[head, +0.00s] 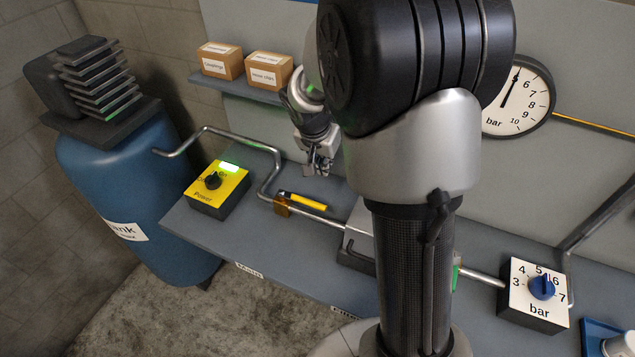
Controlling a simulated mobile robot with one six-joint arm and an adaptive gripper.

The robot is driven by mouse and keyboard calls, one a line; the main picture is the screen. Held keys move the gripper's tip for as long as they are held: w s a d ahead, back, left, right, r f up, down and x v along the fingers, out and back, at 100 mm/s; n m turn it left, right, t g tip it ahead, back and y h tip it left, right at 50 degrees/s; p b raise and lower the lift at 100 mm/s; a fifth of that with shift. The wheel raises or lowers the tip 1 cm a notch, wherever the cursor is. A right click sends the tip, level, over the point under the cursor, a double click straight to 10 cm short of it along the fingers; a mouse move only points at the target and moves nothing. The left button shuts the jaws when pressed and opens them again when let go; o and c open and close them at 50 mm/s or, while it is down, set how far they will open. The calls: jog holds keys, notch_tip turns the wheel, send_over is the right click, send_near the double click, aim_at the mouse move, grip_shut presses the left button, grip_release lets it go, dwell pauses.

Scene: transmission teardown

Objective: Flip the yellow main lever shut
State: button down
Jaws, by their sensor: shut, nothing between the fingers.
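The yellow main lever (309,203) is on a brass valve (283,206) in the silver pipe over the bench. The lever has a dark end near the valve and its yellow handle points to the right, roughly along the pipe. My gripper (321,172) is shut and empty. In the picture it is just above and slightly right of the lever, apart from it. How far it is from the lever in depth I cannot tell.
A yellow power box (218,189) with a lit green lamp stands left of the valve. A blue tank (130,190) is at the left. A regulator box with a blue knob (541,287) is at the right. Small boxes (268,69) sit on a shelf behind. My arm hides the bench's middle.

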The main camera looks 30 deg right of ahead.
aim_at(303, 201)
notch_tip(303, 201, down, 10)
jog(key=b, duration=0.3)
jog(key=shift+a+f+b, duration=0.15)
jog(key=shift+a+b, duration=0.05)
jog(key=shift+b, duration=0.2)
jog(key=shift+s, duration=0.1)
